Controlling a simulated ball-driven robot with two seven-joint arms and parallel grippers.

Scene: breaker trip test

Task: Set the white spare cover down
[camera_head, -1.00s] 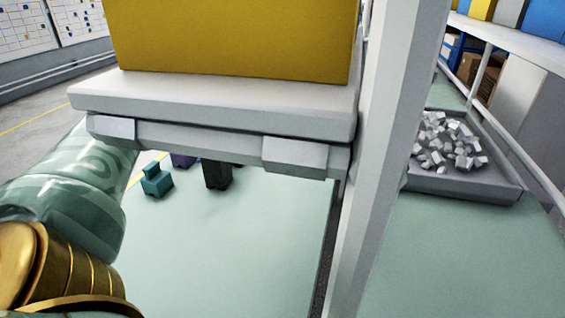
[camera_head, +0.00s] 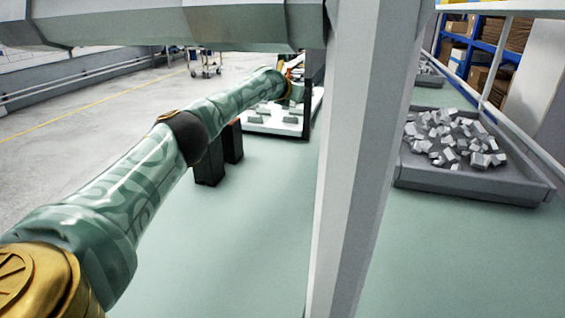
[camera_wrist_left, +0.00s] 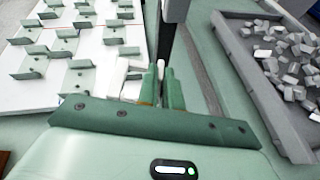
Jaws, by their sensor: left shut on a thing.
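My left gripper (camera_wrist_left: 162,88) shows in the left wrist view as two upright green fingers close together, shut. A white piece (camera_wrist_left: 118,76), which I take for the white spare cover, shows at and just left of the fingers. The fingers partly hide it, and its contact with the board below is unclear. In the head view my left arm reaches forward to the far end of the green table, with its gripper end (camera_head: 292,88) small and partly hidden. My right gripper is in neither view.
A white board (camera_wrist_left: 75,62) with rows of green holders lies left of the fingers; it also shows in the head view (camera_head: 262,127). A grey tray (camera_wrist_left: 240,62) of metal pieces lies right. A grey post (camera_head: 365,150) and dark blocks (camera_head: 209,172) stand nearer. The green tabletop (camera_head: 240,245) is clear in front.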

